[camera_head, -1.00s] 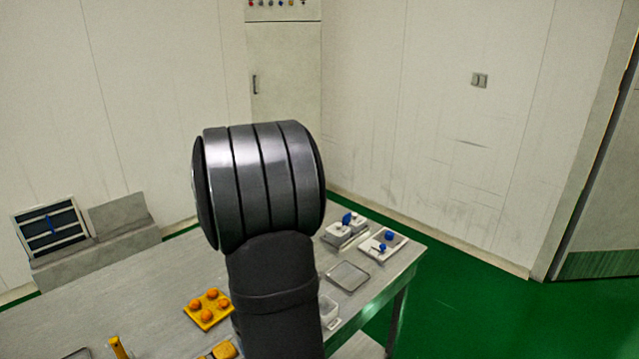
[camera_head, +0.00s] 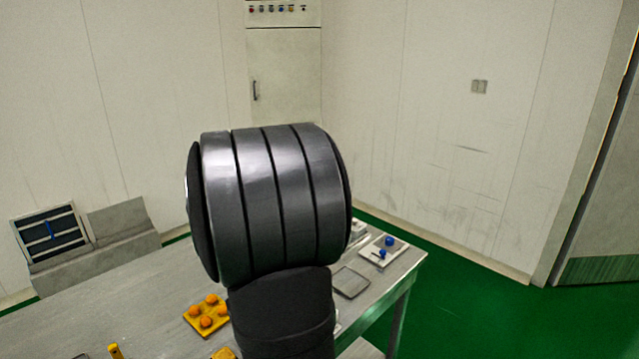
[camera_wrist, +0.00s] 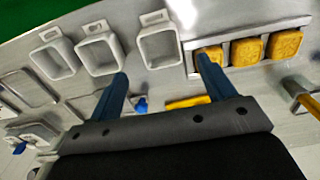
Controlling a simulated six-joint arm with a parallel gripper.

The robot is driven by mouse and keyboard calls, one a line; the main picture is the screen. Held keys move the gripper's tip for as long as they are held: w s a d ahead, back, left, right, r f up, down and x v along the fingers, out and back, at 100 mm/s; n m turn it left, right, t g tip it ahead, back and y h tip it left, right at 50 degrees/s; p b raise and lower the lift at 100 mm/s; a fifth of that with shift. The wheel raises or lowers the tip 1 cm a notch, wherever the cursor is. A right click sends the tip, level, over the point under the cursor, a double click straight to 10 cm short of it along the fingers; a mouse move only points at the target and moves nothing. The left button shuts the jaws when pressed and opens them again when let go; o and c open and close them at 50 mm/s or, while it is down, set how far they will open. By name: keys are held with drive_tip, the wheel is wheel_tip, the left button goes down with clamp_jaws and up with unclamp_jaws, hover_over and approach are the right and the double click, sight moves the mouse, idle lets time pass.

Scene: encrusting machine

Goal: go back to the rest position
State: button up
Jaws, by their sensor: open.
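My gripper (camera_wrist: 160,88) shows in the wrist view with its two blue fingers spread apart and nothing between them. It is above the metal table (camera_wrist: 165,90). The right finger overlaps a tray (camera_wrist: 189,62) of yellow square pieces (camera_wrist: 246,52) in the picture; I see no contact. In the head view my dark arm fills the middle and hides the gripper and part of the table (camera_head: 120,300).
White square containers (camera_wrist: 98,54) stand along the table edge in the wrist view. In the head view a yellow plate (camera_head: 192,321) holds several orange balls. A pale tray with blue-topped items (camera_head: 389,241) is at the far right corner. Green floor lies beyond.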

wheel_tip(320, 180, down, 8)
drive_tip(key=shift+f, duration=0.15)
wheel_tip(320, 180, up, 4)
drive_tip(key=shift+r, duration=0.1)
drive_tip(key=s+d+r, duration=0.3)
drive_tip(key=d+r, duration=0.4)
drive_tip(key=d, duration=0.5)
drive_tip(key=w+d+m, duration=0.1)
drive_tip(key=w+m, duration=0.9)
drive_tip(key=w, duration=0.7)
drive_tip(key=shift+w+f, duration=0.2)
drive_tip(key=shift+f, duration=0.15)
drive_tip(key=shift+o, duration=0.4)
